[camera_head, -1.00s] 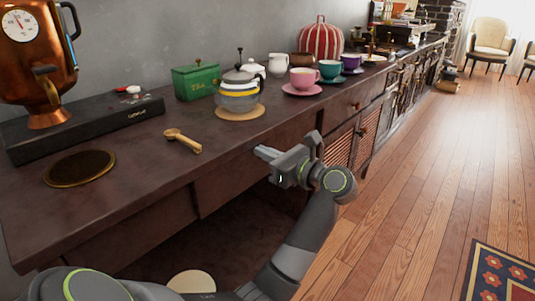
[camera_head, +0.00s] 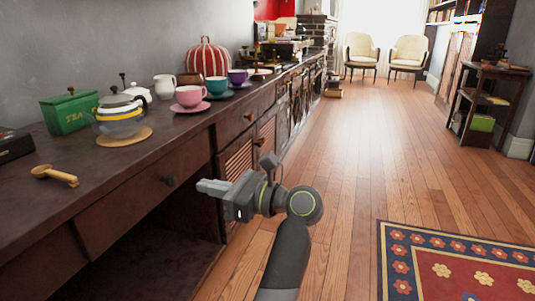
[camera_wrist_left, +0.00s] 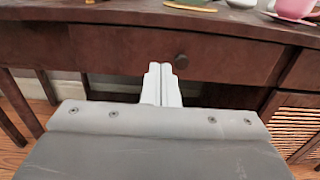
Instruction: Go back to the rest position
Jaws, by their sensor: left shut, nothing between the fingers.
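My left gripper (camera_head: 203,187) is shut and empty. In the head view it hangs in front of the dark wooden sideboard (camera_head: 110,178), below the level of its top and apart from anything on it. In the left wrist view the two pale fingers (camera_wrist_left: 162,82) lie together, pointing at a drawer front with a round knob (camera_wrist_left: 181,61). My right gripper is not in view.
On the sideboard stand a glass teapot (camera_head: 119,121) on a round mat, a green tea box (camera_head: 70,112), a wooden scoop (camera_head: 54,175) and pink (camera_head: 190,96), teal and purple cups. Open wooden floor (camera_head: 350,150) and a patterned rug (camera_head: 395,262) lie to the right.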

